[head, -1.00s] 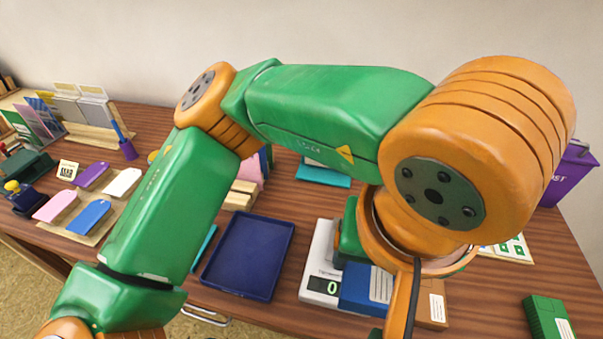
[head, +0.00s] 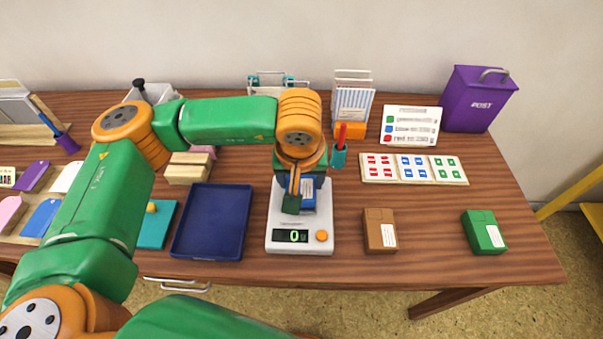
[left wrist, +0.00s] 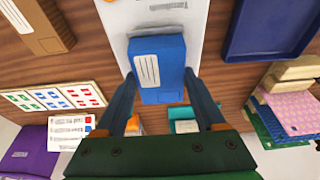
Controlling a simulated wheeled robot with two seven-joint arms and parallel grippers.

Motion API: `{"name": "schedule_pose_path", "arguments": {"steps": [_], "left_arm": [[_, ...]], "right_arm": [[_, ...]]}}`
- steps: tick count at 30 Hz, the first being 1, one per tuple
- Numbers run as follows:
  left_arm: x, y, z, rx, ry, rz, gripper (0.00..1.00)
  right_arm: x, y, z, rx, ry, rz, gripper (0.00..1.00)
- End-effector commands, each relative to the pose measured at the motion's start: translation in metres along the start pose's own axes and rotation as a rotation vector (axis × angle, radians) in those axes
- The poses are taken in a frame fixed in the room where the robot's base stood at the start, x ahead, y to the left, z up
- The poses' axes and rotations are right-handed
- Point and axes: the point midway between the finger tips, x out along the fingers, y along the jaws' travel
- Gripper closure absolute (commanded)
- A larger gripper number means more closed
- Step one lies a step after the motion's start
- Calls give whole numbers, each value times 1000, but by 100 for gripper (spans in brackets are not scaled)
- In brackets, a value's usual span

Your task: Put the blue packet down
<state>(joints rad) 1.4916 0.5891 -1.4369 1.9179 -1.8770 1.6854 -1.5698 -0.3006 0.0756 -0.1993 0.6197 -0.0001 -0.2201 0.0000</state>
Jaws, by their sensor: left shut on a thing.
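The blue packet (head: 309,196) with a white label is between the fingers of my left gripper (head: 296,204), which is shut on it. In the head view both are over the plate of the white scale (head: 300,238), whose display reads 0. In the left wrist view the packet (left wrist: 172,62) sits between the two fingers of the gripper (left wrist: 160,98), with the scale (left wrist: 190,28) beyond it. A gap under the packet is hard to judge. My right gripper is not in view.
A blue tray (head: 212,247) lies left of the scale. A brown packet (head: 379,231) and a green packet (head: 482,232) lie to its right, with bare table between.

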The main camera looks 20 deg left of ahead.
Motion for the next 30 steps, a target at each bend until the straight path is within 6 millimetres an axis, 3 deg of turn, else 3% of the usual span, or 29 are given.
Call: {"name": "schedule_pose_path", "arguments": {"steps": [9, 10, 13, 19, 21, 23, 30], "left_arm": [[4, 0, 1, -1, 0, 1, 86], [4, 0, 1, -1, 0, 1, 26], [2, 0, 1, -1, 0, 1, 0], [2, 0, 1, -1, 0, 1, 0], [-5, 0, -1, -1, 0, 1, 0], [-11, 1, -1, -2, 4, 4, 0], [-79, 1, -1, 1, 6, 5, 0]], "right_arm": [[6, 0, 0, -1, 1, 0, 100], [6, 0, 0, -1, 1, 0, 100], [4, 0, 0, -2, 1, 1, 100], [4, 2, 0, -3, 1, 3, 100], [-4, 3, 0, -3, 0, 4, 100], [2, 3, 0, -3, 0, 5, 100], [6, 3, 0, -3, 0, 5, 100]]}}
